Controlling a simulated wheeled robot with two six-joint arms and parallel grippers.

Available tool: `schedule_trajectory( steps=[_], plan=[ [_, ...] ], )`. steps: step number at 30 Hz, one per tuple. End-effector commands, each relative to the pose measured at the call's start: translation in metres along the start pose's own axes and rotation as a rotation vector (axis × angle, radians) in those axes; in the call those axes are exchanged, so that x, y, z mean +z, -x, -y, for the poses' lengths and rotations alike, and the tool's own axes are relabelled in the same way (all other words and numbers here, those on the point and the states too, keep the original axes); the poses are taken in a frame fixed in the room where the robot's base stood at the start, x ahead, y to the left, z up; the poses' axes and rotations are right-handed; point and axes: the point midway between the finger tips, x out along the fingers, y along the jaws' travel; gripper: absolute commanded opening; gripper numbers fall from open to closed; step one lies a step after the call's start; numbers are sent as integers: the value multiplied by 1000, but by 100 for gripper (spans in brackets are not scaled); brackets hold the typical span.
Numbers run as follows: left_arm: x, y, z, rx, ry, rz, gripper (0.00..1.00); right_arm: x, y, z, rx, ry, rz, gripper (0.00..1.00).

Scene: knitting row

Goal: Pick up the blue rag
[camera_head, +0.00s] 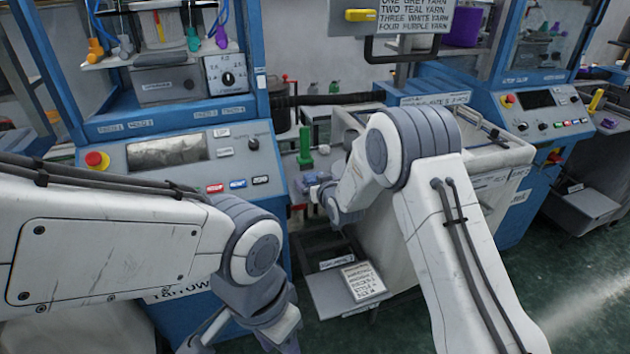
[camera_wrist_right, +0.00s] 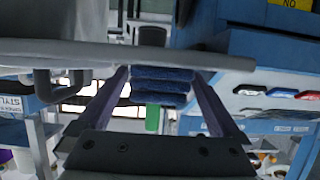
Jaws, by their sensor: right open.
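The blue rag (camera_wrist_right: 160,86) shows in the right wrist view as dark blue folds, just below a long grey bar. It lies in the gap between the two fingers of my right gripper (camera_head: 316,190), with a finger on each side. The gripper is open, and I cannot tell whether the fingers touch the rag.
A green post (camera_head: 305,146) stands near my right gripper. A pale bin (camera_head: 490,158) is right of it. Blue machines with a left control panel (camera_head: 180,150) and a right one stand on either side. A low grey step (camera_head: 325,290) holds a printed card (camera_head: 363,280).

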Motion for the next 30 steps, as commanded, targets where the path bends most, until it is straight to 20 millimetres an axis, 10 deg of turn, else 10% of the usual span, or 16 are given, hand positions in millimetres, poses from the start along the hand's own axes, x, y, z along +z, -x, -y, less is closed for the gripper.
schedule_trajectory(
  steps=[5, 12, 30],
  plan=[
    [0, 0, 0, 0, 0, 0, 50, 0, 0, 0, 0, 0, 1, 100],
    [0, 0, 0, 0, 0, 0, 50, 0, 0, 0, 0, 0, 1, 24],
    [0, -8, 1, 0, 0, 0, 50, -39, 14, 0, 0, 0, -7, 24]
  ],
)
